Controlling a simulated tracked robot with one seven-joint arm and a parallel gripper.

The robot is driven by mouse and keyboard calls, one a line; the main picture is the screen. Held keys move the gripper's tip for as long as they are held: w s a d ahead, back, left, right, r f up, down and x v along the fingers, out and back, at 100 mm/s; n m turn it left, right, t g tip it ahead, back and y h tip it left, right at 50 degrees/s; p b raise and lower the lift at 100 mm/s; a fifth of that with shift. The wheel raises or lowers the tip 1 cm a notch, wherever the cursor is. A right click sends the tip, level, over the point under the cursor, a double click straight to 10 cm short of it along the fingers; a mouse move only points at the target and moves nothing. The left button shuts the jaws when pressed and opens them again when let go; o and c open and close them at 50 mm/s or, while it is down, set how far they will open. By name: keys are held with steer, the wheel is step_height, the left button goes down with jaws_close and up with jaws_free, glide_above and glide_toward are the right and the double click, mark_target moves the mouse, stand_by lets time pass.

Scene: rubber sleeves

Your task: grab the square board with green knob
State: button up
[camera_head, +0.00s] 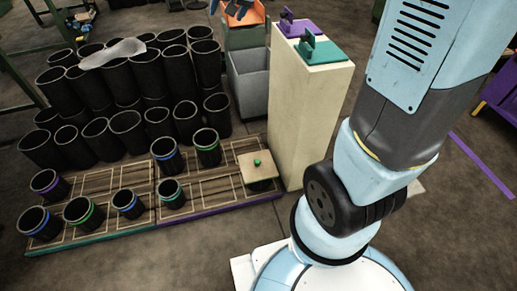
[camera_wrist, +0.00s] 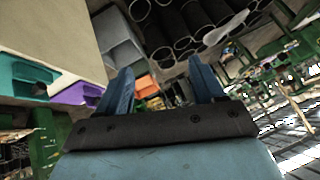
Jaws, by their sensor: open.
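The square board (camera_head: 257,175), pale wood with a small green knob (camera_head: 257,162) on top, is in the head view. It sits at the right end of the low wooden racks, just left of the tall cream pillar. It looks flat, with a dark shape under it. My gripper (camera_wrist: 160,72) shows in the wrist view with two blue fingers apart and nothing between them. The board does not show in the wrist view, and my gripper is well away from it. I cannot tell whether the blue pieces at the head view's top edge are my gripper.
The cream pillar (camera_head: 312,115) bears a purple holder (camera_head: 297,24) and a teal holder (camera_head: 319,47). Black sleeves (camera_head: 128,125) crowd behind the racks; several with coloured bands stand on the racks (camera_head: 195,202). A grey bin (camera_head: 250,75) stands behind. Floor in front is clear.

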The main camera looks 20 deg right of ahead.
steer(key=w+a+f+m, duration=0.1)
steer(key=w+a+f, duration=0.3)
steer(key=w+f, duration=0.5)
steer(key=w+a+f+m+t+h, duration=0.1)
steer(key=w+a+f+m, duration=0.1)
steer(key=w+f, duration=0.5)
steer(key=w+a+f+m+h, duration=0.15)
steer(key=w+f, duration=0.25)
steer(key=f, duration=0.8)
steer(key=m+t+h, duration=0.1)
steer(key=m+h, duration=0.1)
steer(key=h, duration=0.8)
glide_toward(256, 163)
steer(key=shift+y, duration=0.25)
steer(key=x, duration=0.5)
steer(key=shift+w+d+r, duration=0.1)
steer(key=shift+w+r, duration=0.1)
steer(key=shift+r, duration=0.1)
steer(key=x, duration=0.4)
steer(key=shift+s+f, duration=0.2)
steer(key=shift+f, duration=0.05)
steer(key=shift+w+d+f, duration=0.25)
steer(key=shift+w+d, duration=0.15)
steer(key=shift+w, duration=0.05)
